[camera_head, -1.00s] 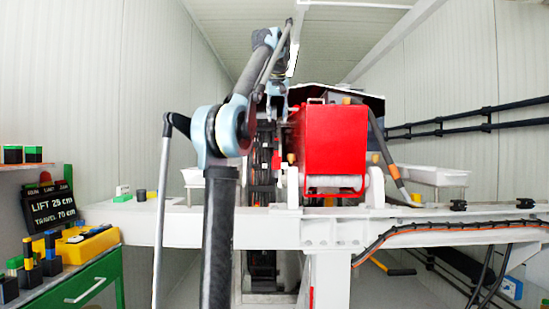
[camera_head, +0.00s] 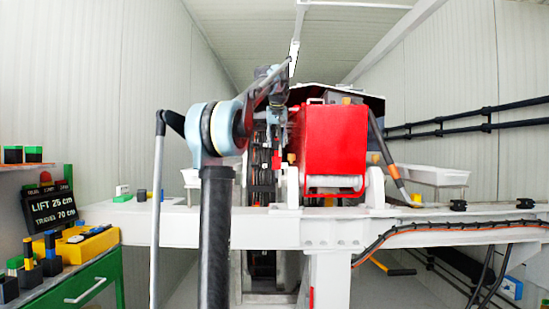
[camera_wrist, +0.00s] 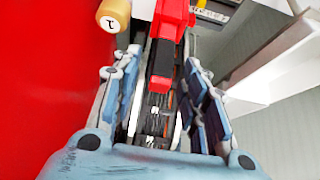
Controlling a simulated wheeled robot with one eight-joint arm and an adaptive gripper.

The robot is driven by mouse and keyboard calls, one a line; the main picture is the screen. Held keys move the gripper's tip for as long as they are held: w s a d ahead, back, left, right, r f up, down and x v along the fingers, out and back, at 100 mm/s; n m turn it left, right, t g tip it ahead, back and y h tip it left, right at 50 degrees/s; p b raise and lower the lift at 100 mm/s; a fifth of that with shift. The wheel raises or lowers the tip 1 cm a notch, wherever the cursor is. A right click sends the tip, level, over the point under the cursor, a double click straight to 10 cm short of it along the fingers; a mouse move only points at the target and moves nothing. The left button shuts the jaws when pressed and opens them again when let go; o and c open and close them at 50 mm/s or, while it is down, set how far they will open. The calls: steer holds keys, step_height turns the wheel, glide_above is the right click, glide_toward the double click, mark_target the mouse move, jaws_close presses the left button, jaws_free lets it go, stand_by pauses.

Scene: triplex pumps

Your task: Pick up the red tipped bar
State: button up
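A bar with a bright red end (camera_wrist: 171,20) shows at the top middle of the wrist view, with a dark section and a smaller red patch towards me. In the head view its small red part (camera_head: 276,160) is left of the red box. My gripper (camera_wrist: 152,68) is open, with its blue-grey fingers on either side of the line of the bar. I see nothing held, and cannot tell how far the bar is beyond the fingertips. In the head view my gripper (camera_head: 277,125) points down above the red part.
The large red box (camera_head: 334,138) stands close on the right in the head view. A tan numbered knob (camera_wrist: 114,14) is near one finger. A white beam (camera_head: 270,230) crosses in front. A yellow case (camera_head: 88,243) lies on the green cabinet at left.

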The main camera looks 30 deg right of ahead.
mark_target(276, 148)
steer(key=shift+x, duration=2.3)
steer(key=shift+w+r, duration=0.1)
steer(key=shift+w, duration=0.05)
jaws_close()
